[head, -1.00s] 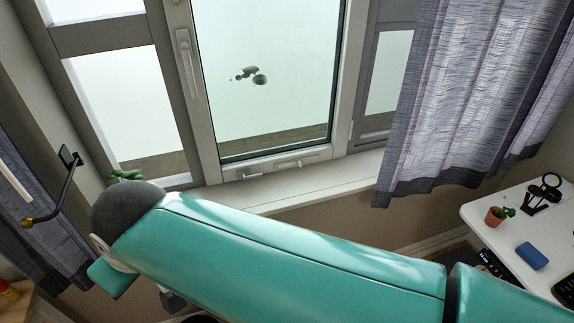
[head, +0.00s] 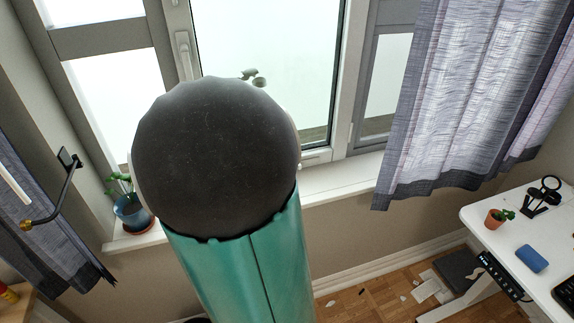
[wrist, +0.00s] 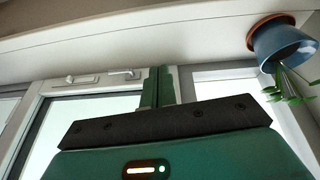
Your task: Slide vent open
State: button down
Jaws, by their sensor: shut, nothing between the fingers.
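The window vent (wrist: 82,79) shows in the wrist view as a narrow light strip with a small tab on the window's frame. A small lever-like fitting (wrist: 122,74) sits beside it. My gripper (wrist: 161,70) shows as two green fingers close together, shut and empty. In the picture its tips are to the right of the vent and the lever-like fitting, and apart from both. I cannot tell how far the tips are from the frame. In the head view, the dark joint of my arm hides the gripper and most or all of the vent.
The window (head: 275,50) has an upright side handle (head: 184,55). A blue plant pot (head: 132,213) stands on the sill (head: 340,177) and shows upside down in the wrist view (wrist: 280,45). Curtains (head: 440,100) hang on both sides. A white desk (head: 515,228) stands at right.

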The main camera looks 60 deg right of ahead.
jog(key=s+d+f+m+g+h, duration=0.1)
jog(key=s+d+h, duration=0.1)
jog(key=d, duration=0.7)
jog(key=s+d+f+m+g+h, duration=0.1)
jog(key=s+d, duration=0.3)
jog(key=d, duration=0.5)
jog(key=shift+s+d+f+g+h, duration=0.3)
jog(key=shift+d+f+g+h, duration=0.1)
jog(key=shift+f+g+h, duration=0.3)
jog(key=shift+f, duration=0.2)
jog(key=x, duration=0.9)
jog(key=shift+d+f, duration=0.1)
jog(key=shift+f, duration=0.1)
jog(key=shift+s+d+f, duration=0.15)
jog(key=shift+s+d, duration=1)
jog(key=shift+d, duration=0.05)
jog(key=shift+s+d, duration=0.15)
jog(key=shift+d, duration=0.15)
jog(key=shift+s, duration=0.1)
